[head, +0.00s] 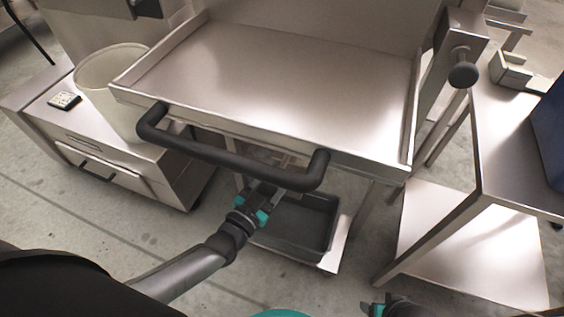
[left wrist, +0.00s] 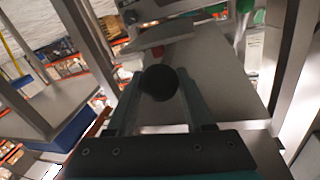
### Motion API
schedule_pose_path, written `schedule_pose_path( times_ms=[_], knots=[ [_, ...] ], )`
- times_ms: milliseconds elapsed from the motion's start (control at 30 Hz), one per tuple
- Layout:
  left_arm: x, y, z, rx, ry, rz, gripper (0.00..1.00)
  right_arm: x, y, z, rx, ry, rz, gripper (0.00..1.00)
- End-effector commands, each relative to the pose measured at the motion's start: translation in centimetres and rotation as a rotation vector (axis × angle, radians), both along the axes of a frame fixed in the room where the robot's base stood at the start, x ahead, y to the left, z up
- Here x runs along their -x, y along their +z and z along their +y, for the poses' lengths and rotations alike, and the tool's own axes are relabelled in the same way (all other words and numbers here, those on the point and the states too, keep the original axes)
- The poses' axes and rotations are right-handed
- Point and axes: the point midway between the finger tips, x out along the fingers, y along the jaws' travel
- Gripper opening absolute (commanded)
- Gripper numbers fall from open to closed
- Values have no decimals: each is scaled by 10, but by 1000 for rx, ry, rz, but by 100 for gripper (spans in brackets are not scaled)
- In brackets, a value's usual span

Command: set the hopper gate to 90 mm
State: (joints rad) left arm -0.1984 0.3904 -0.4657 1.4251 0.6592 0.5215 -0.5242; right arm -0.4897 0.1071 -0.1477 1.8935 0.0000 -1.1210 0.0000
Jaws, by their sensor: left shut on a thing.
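In the left wrist view, a round black knob (left wrist: 160,83) sits between the two fingers of my left gripper (left wrist: 163,98), which is shut on it. A flat steel plate (left wrist: 228,75) lies behind the knob, with a small red mark (left wrist: 157,50) near its far end. In the head view my left gripper (head: 262,194) reaches under the black bar handle (head: 225,160) at the front of a steel pan (head: 270,80); the bar hides the fingertips and the knob there. No readable scale shows. Part of my right gripper (head: 388,307) shows at the bottom edge, its fingers unclear.
A grey bin (head: 300,225) stands below the pan. A cream bucket (head: 105,85) stands on a steel cabinet (head: 150,180) at the left. A steel table (head: 510,150) with a dark blue object (head: 552,130) is at the right. A black ball knob (head: 463,74) juts out beside the pan.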

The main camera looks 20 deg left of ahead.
Motion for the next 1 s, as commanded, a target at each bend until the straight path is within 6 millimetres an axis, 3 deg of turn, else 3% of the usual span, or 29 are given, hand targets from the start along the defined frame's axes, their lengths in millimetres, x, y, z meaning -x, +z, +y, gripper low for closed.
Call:
schedule_pose_path(
  times_ms=[333, 367, 600, 1000],
  knots=[
    [7, -3, 0, -2, -3, 6, 0, 1, -2, 0, 0, 0, 2, 71],
    [7, -3, 0, -2, -3, 6, 53, 1, -2, 0, 0, 0, 2, 71],
    [5, -2, 0, -1, -2, 2, 80, 1, -2, 0, 1, 0, 3, 71],
    [12, -1, 2, 0, -1, 2, 81, 0, 1, 0, -1, 0, 0, 71]
  ],
)
